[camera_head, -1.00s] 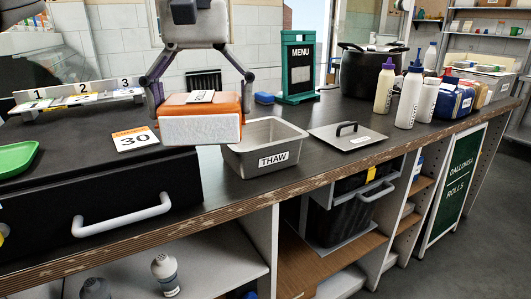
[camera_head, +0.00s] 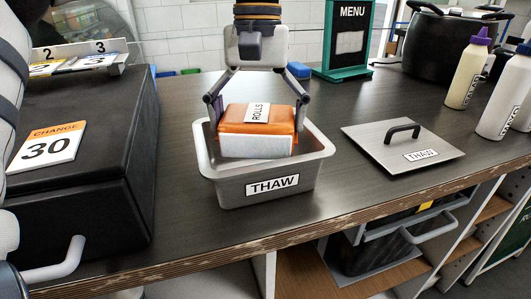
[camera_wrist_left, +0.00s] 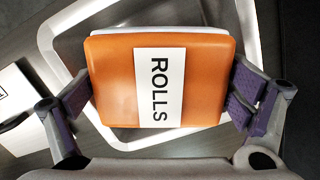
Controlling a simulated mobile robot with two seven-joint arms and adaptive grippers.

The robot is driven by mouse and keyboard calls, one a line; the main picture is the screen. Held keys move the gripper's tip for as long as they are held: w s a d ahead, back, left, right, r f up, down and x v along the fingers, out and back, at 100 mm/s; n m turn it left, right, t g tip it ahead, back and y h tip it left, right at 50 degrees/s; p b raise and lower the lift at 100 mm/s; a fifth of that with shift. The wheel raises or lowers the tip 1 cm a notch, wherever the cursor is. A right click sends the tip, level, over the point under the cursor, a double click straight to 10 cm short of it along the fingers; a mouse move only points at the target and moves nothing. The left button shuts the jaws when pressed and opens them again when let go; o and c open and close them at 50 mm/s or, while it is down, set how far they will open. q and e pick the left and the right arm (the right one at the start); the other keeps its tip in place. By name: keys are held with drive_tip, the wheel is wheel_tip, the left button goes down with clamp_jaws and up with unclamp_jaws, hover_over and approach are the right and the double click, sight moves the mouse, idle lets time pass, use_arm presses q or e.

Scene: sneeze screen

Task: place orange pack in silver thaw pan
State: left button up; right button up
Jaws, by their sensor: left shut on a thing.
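The orange pack (camera_head: 231,119) has a white underside and a label reading ROLLS. My left gripper (camera_head: 257,112) is shut on it from two sides. The pack is at the mouth of the silver thaw pan (camera_head: 272,188), within its rim as seen from the head; its lower part is partly hidden behind the pan's front wall. I cannot tell whether it touches the pan's floor. In the left wrist view the pack (camera_wrist_left: 112,80) lies between both fingers, with the pan's rim (camera_wrist_left: 48,40) around it. My right gripper is not in view.
The flat THAW lid (camera_head: 375,147) with a dark handle lies on the counter right of the pan. A black box (camera_head: 110,190) with a CHANGE 30 card stands left. A green MENU sign (camera_head: 347,40), a black pot (camera_head: 436,50) and bottles (camera_head: 467,75) stand behind and right.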

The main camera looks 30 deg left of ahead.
sight(259, 111)
use_arm(q)
wheel_tip(259, 111, down, 5)
drive_tip(key=shift+f, duration=0.2)
drive_tip(key=shift+f, duration=0.1)
drive_tip(key=o, duration=1.2)
drive_tip(key=r, duration=0.4)
drive_tip(key=w+r, duration=0.1)
drive_tip(key=r, duration=0.7)
drive_tip(key=shift+w+a, duration=0.2)
drive_tip(key=shift+a, duration=0.1)
